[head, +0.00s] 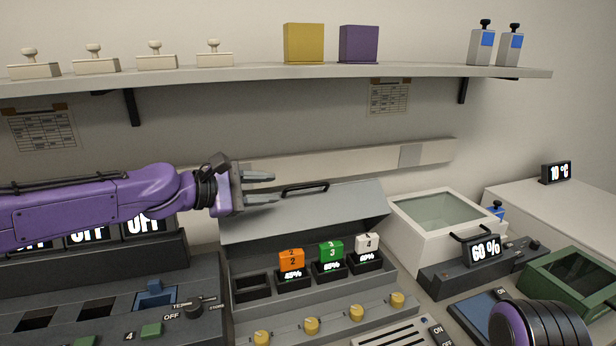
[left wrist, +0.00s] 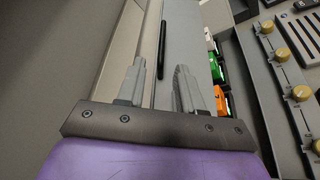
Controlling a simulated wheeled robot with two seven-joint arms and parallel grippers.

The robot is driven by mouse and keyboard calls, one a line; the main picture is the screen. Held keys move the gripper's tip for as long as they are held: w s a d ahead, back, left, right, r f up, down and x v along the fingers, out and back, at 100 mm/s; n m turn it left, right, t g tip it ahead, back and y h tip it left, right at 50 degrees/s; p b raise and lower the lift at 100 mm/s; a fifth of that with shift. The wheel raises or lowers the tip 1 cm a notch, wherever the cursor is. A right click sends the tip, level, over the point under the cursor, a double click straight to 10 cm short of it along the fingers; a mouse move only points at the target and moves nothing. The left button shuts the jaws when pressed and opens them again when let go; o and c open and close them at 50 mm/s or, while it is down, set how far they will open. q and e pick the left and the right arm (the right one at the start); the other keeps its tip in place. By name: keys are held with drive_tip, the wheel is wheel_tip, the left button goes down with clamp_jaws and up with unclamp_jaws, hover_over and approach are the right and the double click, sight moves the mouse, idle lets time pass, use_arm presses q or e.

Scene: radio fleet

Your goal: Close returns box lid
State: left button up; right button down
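A grey hinged lid (head: 300,213) stands raised and tilted behind the battery bays, with a black bar handle (head: 305,188) near its upper edge. No label naming a returns box is readable. My left gripper (head: 272,187) is open and empty at the lid's upper left, its fingers pointing right toward the handle. In the left wrist view the handle (left wrist: 162,50) lies ahead, roughly in line with the gap between the open fingers (left wrist: 160,82); the fingers do not hold it. My right gripper is out of view; only a purple part of my right arm shows at lower right.
Orange (head: 291,261), green (head: 330,252) and white (head: 367,244) batteries sit in bays below the lid. A white glass-topped box (head: 440,240) and a green box (head: 575,285) stand to the right. A shelf (head: 260,75) runs above the arm.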

sight(298, 188)
use_arm(q)
drive_tip(key=x, duration=0.9)
drive_tip(key=shift+s+d+r, duration=0.1)
drive_tip(key=shift+s, duration=0.05)
drive_tip(key=shift+d, duration=0.45)
clamp_jaws()
